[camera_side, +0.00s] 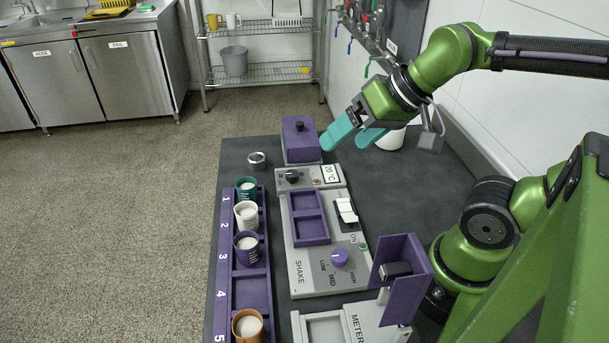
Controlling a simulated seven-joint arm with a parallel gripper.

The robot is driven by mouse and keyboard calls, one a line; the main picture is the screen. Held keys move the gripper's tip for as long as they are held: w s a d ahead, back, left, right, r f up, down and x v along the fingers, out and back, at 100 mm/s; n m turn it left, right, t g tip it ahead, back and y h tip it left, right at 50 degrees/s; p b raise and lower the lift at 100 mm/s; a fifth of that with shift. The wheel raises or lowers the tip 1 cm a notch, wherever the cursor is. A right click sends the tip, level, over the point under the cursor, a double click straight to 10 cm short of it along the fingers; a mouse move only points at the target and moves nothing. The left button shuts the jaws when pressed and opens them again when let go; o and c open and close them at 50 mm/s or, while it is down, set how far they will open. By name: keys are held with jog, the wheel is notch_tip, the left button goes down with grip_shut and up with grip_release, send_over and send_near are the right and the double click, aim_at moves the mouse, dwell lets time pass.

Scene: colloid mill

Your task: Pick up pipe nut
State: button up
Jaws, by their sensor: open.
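A small metallic ring, which looks like the pipe nut (257,160), lies on the dark bench top near its left edge, above the numbered rack. My gripper (344,146) is to the right of the nut, beyond the purple box, with its teal fingers pointing down and to the left. The fingers are apart, with nothing visible between them. My gripper is clear of the nut.
A purple lidded box (299,138) stands between the nut and my gripper. The numbered purple rack (251,292) holds several cups. A shaker panel (324,274) and a purple-hooded meter (401,277) stand right of it. A white cylinder (391,138) is behind my gripper.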

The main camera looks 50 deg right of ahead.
jog(key=w+f+g, duration=0.1)
jog(key=w+f, duration=0.1)
jog(key=g+h, duration=0.2)
jog(key=h, duration=0.1)
send_near(257, 157)
jog(key=f, duration=0.2)
jog(key=w+f, duration=0.1)
jog(key=shift+a+f+n, duration=0.15)
jog(key=shift+a+n, duration=0.15)
jog(key=shift+d+x, duration=0.15)
jog(key=shift+x, duration=1.2)
jog(key=shift+d+x, duration=0.2)
jog(key=shift+x, duration=1.15)
jog(key=shift+c, duration=0.2)
jog(key=c, duration=1.2)
